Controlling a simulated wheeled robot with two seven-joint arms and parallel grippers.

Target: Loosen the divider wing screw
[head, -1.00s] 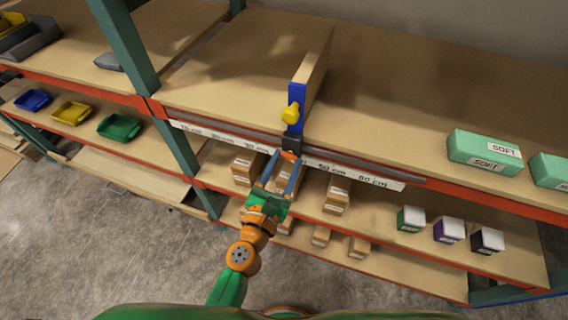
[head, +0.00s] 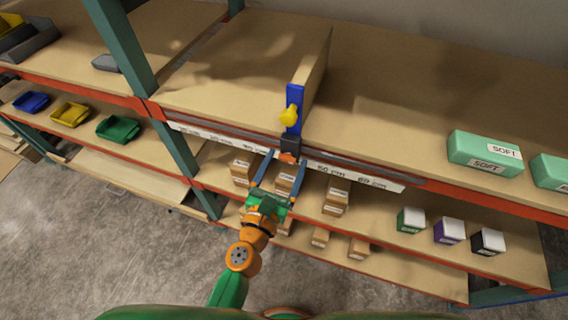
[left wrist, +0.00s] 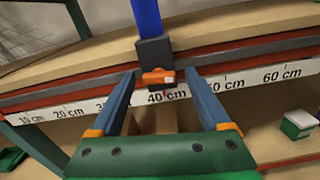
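The divider (head: 313,73) stands upright on the upper shelf, with a blue front post (head: 294,96) bearing a yellow knob (head: 289,115). A black clamp block (head: 293,144) at its foot sits on the front rail and carries an orange wing-shaped screw (head: 288,157). In the left wrist view the orange screw (left wrist: 158,77) lies crosswise, just above the 40 cm label. My left gripper (head: 286,158) is open and empty in front of the rail. Its fingertips (left wrist: 161,74) appear on either side of the screw, with visible gaps; their depth is unclear. My right gripper is not in view.
A scale strip (head: 222,137) runs along the shelf's front edge. Small cartons (head: 337,194) stand on the shelf below, behind my gripper. Green SOFT boxes (head: 485,152) sit on the upper shelf at right. A green upright (head: 125,50) stands to the left.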

